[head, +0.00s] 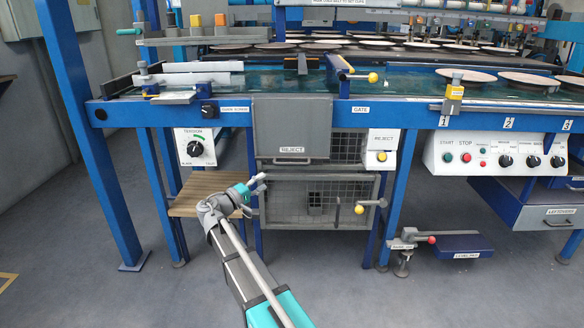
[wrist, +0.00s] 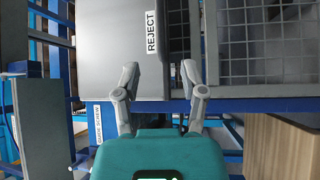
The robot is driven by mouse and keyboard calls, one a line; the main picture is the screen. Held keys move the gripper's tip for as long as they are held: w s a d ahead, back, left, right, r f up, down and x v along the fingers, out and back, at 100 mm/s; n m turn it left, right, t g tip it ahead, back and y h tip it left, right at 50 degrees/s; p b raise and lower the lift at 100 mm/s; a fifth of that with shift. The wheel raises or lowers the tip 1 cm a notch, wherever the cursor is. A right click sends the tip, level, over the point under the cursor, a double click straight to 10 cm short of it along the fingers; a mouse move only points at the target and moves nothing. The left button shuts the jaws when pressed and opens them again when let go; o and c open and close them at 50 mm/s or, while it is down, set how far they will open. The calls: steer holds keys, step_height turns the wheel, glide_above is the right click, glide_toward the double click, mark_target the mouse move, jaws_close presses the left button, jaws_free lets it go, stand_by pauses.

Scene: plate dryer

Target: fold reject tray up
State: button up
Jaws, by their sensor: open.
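The reject tray (head: 290,122) is a flat grey panel below the front edge of the conveyor frame, with REJECT lettering and a pale bar handle (head: 292,162) at its lower edge. It also shows in the wrist view as a grey panel (wrist: 115,45) at the upper left, its label turned sideways. My gripper (head: 262,182) is in front of the lower left of the panel, a little below its bottom edge. In the wrist view my gripper (wrist: 160,72) has its fingers apart and nothing between them. The handle is not clearly visible there.
A wire-mesh cage (head: 335,205) stands below the panel, with a yellow-knobbed lever (head: 359,209) in front. A REJECT box with a yellow button (head: 381,156) is to the right. A tension dial box (head: 195,148) and wooden shelf (head: 200,193) are to the left.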

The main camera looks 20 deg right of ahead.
mark_target(292, 164)
steer(key=shift+d, duration=0.1)
steer(key=p+x, duration=0.1)
steer(key=x, duration=1.2)
steer(key=shift+w+d+r+p, duration=0.1)
steer(key=shift+w+d+p, duration=0.1)
steer(key=shift+d+p, duration=0.15)
steer(key=shift+a, duration=0.1)
steer(key=shift+c, duration=0.2)
jaws_close()
